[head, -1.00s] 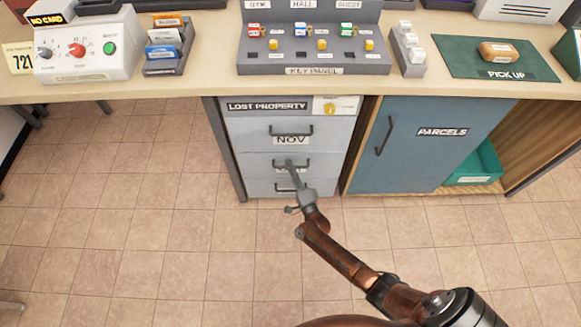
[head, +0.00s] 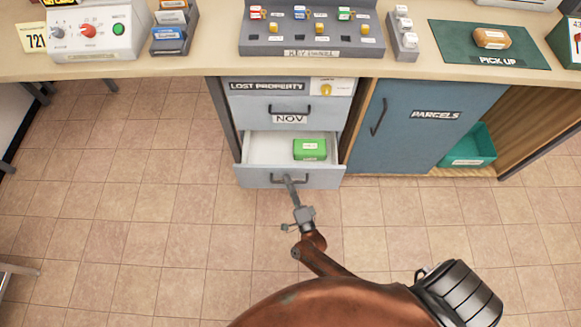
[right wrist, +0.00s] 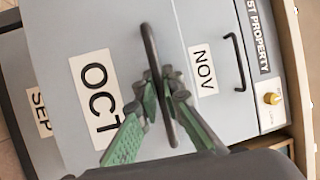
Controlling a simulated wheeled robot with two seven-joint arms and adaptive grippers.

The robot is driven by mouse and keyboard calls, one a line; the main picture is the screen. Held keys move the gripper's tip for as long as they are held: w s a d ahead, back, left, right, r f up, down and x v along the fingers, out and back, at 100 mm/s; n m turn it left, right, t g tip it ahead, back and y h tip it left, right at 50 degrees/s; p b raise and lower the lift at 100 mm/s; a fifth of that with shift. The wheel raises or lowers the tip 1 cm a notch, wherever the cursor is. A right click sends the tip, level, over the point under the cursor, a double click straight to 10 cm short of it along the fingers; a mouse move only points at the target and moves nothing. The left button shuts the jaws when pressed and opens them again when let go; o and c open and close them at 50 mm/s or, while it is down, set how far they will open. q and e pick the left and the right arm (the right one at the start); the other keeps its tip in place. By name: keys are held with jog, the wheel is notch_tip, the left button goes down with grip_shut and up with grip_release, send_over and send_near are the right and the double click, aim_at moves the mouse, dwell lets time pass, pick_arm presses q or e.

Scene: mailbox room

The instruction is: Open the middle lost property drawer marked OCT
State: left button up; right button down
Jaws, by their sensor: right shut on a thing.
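The middle drawer (head: 262,177) of the grey lost property cabinet stands pulled out, with a green box (head: 309,149) inside it. In the right wrist view its front carries the OCT label (right wrist: 95,97). My right gripper (head: 290,183) is shut on this drawer's dark bar handle (right wrist: 158,85). In the right wrist view the green fingers (right wrist: 160,98) sit on either side of the bar. The NOV drawer (head: 262,107) above is shut. The SEP label (right wrist: 39,112) shows below the OCT front. My left gripper is not in view.
The counter (head: 200,65) overhangs the cabinet. The tiled floor (head: 130,240) in front is clear.

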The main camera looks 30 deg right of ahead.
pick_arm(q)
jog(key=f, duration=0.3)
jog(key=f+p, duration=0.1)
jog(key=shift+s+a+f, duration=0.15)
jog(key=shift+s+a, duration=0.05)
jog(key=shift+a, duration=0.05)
pick_arm(e)
jog(key=s+a, duration=0.4)
jog(key=s, duration=0.2)
jog(key=shift+s, duration=0.3)
jog(key=c, duration=2.3)
grip_release()
jog(key=shift+c, duration=0.2)
jog(key=shift+s, duration=0.1)
